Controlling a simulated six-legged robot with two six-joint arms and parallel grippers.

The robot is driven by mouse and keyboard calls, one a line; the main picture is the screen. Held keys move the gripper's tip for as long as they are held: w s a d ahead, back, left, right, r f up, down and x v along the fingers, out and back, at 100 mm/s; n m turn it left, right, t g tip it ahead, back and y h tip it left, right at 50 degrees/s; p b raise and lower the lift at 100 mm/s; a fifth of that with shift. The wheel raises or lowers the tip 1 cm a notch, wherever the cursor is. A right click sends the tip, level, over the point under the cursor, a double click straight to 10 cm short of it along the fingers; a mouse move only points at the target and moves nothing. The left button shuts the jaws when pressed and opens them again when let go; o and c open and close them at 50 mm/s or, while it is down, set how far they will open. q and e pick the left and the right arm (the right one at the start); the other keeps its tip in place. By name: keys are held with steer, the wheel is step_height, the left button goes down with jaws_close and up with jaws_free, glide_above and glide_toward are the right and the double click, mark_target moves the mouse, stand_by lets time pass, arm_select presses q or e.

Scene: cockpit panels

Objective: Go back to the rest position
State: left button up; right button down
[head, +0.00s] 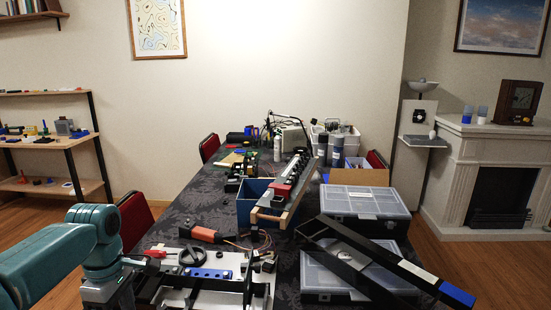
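My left arm (92,245), teal with dark joints, comes in from the left and bends down at the lower left, beside the white work board. Its lower end runs to the bottom edge of the picture, and no fingertips show. My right arm and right gripper are not in view. I see nothing held.
A dark patterned table (195,205) fills the middle. A white board (228,262) with tools lies in front. A long black frame with a blue end (457,295) lies across clear-lidded cases (365,201). A blue bin (246,199) and a tilted black panel (290,185) stand behind.

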arm_select(q)
steer(key=s+d+f+m+g+h+p, duration=0.1)
steer(key=s+d+f, duration=0.2)
steer(key=f, duration=0.4)
steer(key=s+d+f+m+g, duration=0.1)
steer(key=s+d+f+g, duration=0.15)
steer(key=f, duration=0.55)
steer(key=s+d+f+m+g+h+p, duration=0.1)
steer(key=s+d+f+m, duration=0.2)
steer(key=f, duration=0.4)
steer(key=s+d+f+m+t+h, duration=0.2)
steer(key=s+d+f+m+t, duration=0.3)
steer(key=s+d+f+m, duration=0.5)
steer(key=shift+s+d+f+t, duration=0.15)
steer(key=shift+s+f+t, duration=0.2)
steer(key=shift+s+f, duration=0.6)
